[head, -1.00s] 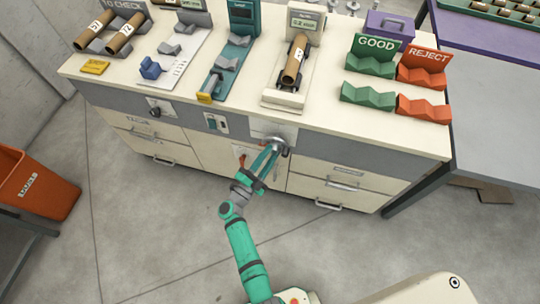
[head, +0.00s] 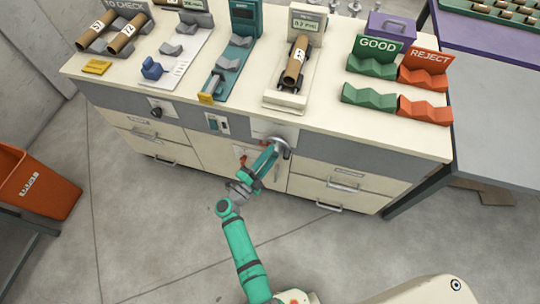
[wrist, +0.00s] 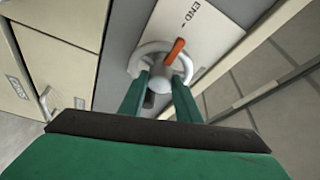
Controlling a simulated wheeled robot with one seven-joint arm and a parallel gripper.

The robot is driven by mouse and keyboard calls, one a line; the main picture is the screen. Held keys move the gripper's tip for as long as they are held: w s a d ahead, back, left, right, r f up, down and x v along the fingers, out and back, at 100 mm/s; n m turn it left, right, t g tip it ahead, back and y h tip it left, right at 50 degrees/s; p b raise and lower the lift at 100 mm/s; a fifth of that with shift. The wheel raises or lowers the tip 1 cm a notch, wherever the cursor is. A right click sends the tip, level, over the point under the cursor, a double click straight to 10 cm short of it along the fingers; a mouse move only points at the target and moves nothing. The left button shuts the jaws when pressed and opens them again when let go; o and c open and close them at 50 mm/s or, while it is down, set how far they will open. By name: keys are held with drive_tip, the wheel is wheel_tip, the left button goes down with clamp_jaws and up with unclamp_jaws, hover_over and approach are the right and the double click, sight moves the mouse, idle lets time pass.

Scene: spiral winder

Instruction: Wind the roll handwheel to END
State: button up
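The roll handwheel (head: 286,146) is a grey wheel on the front of the workbench. In the wrist view the wheel (wrist: 136,66) has a pale hub and an orange mark (wrist: 174,50) on its upper right. A plate (wrist: 225,33) beside it bears the word END and an arrow. My gripper (wrist: 161,78) reaches into the wheel, one green finger on each side of the hub, and looks shut on it. Exact finger contact is hard to see. In the head view my gripper (head: 273,152) is at the wheel.
A cradle (head: 285,99) on the bench above holds a cardboard tube under a small display. Green GOOD racks (head: 368,97) and orange REJECT racks (head: 424,110) stand to the right. The floor in front is clear.

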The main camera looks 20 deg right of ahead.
drive_tip(key=o, duration=0.3)
drive_tip(key=shift+s+d, duration=0.1)
drive_tip(key=shift+d, duration=0.1)
drive_tip(key=shift+o, duration=0.2)
drive_tip(key=shift+a, duration=0.1)
drive_tip(key=shift+a, duration=0.15)
drive_tip(key=v, duration=1)
drive_tip(key=shift+s+a, duration=0.15)
drive_tip(key=shift+a, duration=0.05)
drive_tip(key=shift+f, duration=0.1)
